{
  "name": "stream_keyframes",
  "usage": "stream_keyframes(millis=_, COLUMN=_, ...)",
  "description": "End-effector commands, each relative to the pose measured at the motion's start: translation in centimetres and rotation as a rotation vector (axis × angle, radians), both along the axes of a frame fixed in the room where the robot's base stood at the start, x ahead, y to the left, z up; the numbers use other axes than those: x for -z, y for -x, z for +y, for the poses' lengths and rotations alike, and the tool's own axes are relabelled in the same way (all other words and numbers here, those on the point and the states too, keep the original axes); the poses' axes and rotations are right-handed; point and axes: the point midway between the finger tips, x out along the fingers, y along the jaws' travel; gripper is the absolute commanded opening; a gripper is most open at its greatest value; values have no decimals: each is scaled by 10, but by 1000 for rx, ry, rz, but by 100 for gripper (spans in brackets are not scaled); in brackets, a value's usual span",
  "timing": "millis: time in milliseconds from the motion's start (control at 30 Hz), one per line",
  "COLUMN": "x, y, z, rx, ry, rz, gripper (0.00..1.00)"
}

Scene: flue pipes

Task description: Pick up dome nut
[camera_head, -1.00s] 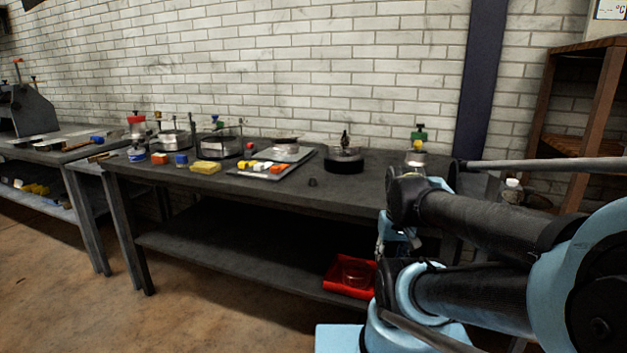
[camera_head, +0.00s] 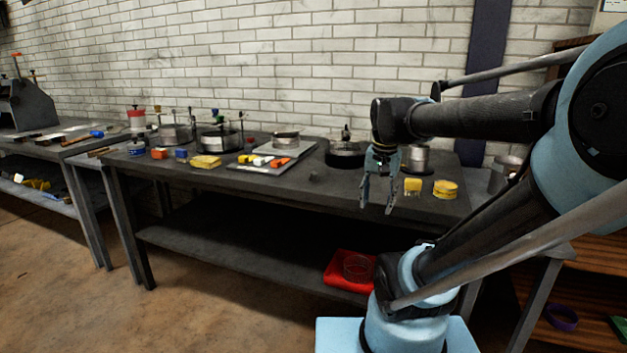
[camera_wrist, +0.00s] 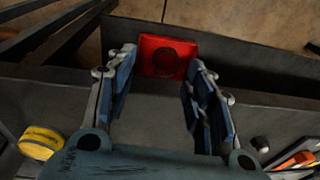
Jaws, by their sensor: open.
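A small grey piece that looks like the dome nut (camera_head: 314,176) stands on the worktable near its front edge. It also shows in the wrist view as a small rounded metal piece (camera_wrist: 260,143) at the lower right, outside the fingers. My gripper (camera_head: 377,207) points down by the table's front edge, to the right of the nut in the head view. In the wrist view my gripper (camera_wrist: 161,62) is open, with nothing between its fingers.
Yellow pieces (camera_head: 446,189) lie right of my gripper. A red tray (camera_head: 340,277) sits on the lower shelf. The tabletop around the nut is clear.

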Motion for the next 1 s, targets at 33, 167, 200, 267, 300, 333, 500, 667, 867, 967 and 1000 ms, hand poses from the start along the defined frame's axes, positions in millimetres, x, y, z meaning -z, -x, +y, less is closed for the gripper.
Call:
stream_keyframes(millis=33, x=-15, y=-15, z=7, rx=45, ry=-8, rz=9, gripper=48)
stream_keyframes(millis=167, x=-48, y=-48, z=26, rx=186, ry=-26, rz=31, gripper=48)
stream_keyframes(millis=200, x=-57, y=-58, z=32, rx=228, ry=-31, rz=38, gripper=48)
stream_keyframes(millis=267, x=-70, y=-74, z=42, rx=294, ry=-38, rz=48, gripper=48)
stream_keyframes(millis=300, x=-79, y=-84, z=49, rx=338, ry=-42, rz=55, gripper=48)
stream_keyframes(millis=333, x=-85, y=-92, z=54, rx=370, ry=-44, rz=59, gripper=48)
stream_keyframes(millis=500, x=-116, y=-135, z=88, rx=554, ry=-55, rz=87, gripper=48)
stream_keyframes(millis=667, x=-140, y=-173, z=123, rx=727, ry=-57, rz=109, gripper=48)
stream_keyframes(millis=867, x=-158, y=-208, z=161, rx=898, ry=-55, rz=127, gripper=48)
stream_keyframes(millis=967, x=-162, y=-217, z=172, rx=953, ry=-54, rz=130, gripper=48)
stream_keyframes(millis=1000, x=-163, y=-220, z=176, rx=967, ry=-54, rz=131, gripper=48)
